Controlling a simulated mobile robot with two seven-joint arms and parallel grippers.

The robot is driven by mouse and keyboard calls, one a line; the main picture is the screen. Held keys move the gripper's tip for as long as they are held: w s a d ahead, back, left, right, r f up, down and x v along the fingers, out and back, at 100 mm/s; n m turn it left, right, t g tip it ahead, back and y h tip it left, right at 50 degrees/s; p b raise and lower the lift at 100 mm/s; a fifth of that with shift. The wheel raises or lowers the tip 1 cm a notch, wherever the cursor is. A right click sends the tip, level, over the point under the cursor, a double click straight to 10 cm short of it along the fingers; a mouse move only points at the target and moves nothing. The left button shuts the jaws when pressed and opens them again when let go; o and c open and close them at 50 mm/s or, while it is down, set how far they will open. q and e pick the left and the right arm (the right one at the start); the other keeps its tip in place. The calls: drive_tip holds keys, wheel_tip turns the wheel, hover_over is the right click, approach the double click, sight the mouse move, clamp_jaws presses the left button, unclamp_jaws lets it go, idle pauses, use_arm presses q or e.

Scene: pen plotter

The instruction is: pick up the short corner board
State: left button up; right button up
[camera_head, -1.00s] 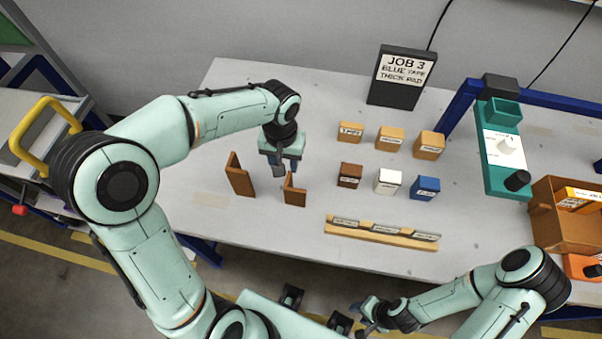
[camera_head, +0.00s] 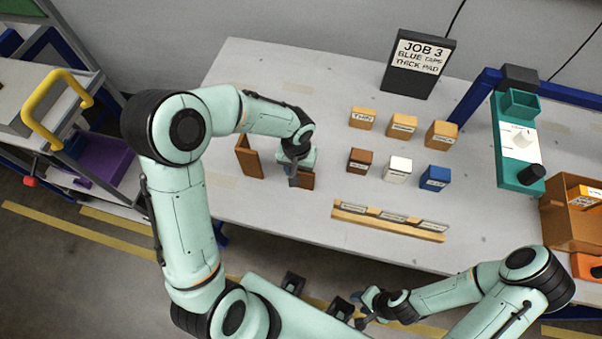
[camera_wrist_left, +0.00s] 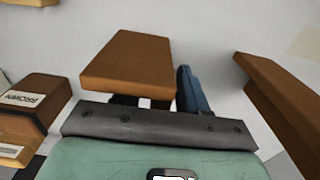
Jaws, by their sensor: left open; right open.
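The short corner board (camera_head: 307,180) is a small brown angled piece standing on the table, partly covered by my left gripper in the head view. In the left wrist view the short corner board (camera_wrist_left: 128,60) lies just ahead of the palm, hiding part of the fingers. My left gripper (camera_head: 293,181) is open at the board; one blue finger (camera_wrist_left: 188,90) shows beside it. I cannot tell whether they touch. The taller corner board (camera_head: 249,157) stands to the left, and at the right edge of the wrist view (camera_wrist_left: 282,98). My right gripper (camera_head: 364,313) is open, off the table's front edge.
Several small labelled boxes (camera_head: 400,167) stand in two rows right of the left gripper. A wooden strip with label plates (camera_head: 388,226) lies in front of them. A job sign (camera_head: 418,64), teal device (camera_head: 515,150) and brown bin (camera_head: 568,228) stand farther back and right.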

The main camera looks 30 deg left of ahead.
use_arm(q)
clamp_jaws()
drive_tip(key=shift+r, duration=0.1)
